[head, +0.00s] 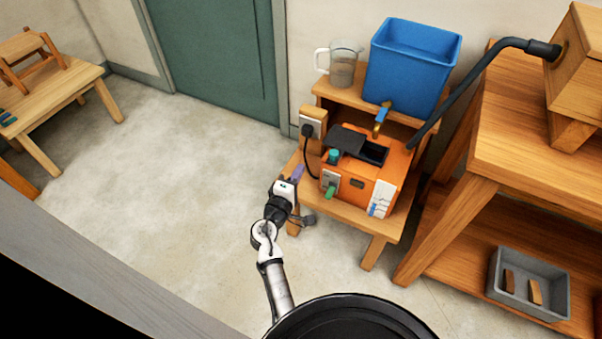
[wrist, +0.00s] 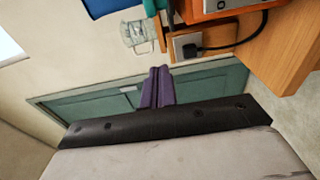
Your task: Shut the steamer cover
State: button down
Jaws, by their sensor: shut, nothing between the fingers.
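The orange steamer (head: 352,184) stands on a low wooden bench, with a hose running to the wooden box at the right. Its dark cover (head: 347,138) sits off to the left of the top, and a dark opening (head: 374,153) shows beside it. My gripper (head: 297,172) is left of the steamer, apart from it, low beside the bench. In the wrist view its purple fingers (wrist: 157,87) are together and empty. Only a small part of the steamer shows at the top of the wrist view, and the cover cannot be made out there.
A blue bin (head: 412,70) and a clear jug (head: 343,64) stand on a shelf behind the steamer. A socket with a black plug (head: 308,129) is close by my gripper. A wooden workbench (head: 535,140) stands at the right, with a grey tray (head: 528,305) below.

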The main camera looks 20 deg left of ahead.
jog(key=w+d+p, duration=0.2)
jog(key=w+d, duration=0.1)
jog(key=w, duration=0.5)
jog(key=shift+d, duration=0.3)
jog(key=shift+s, duration=0.1)
jog(key=d, duration=0.9)
jog(key=shift+s+d, duration=0.15)
jog(key=shift+d, duration=0.3)
jog(key=shift+s, duration=0.1)
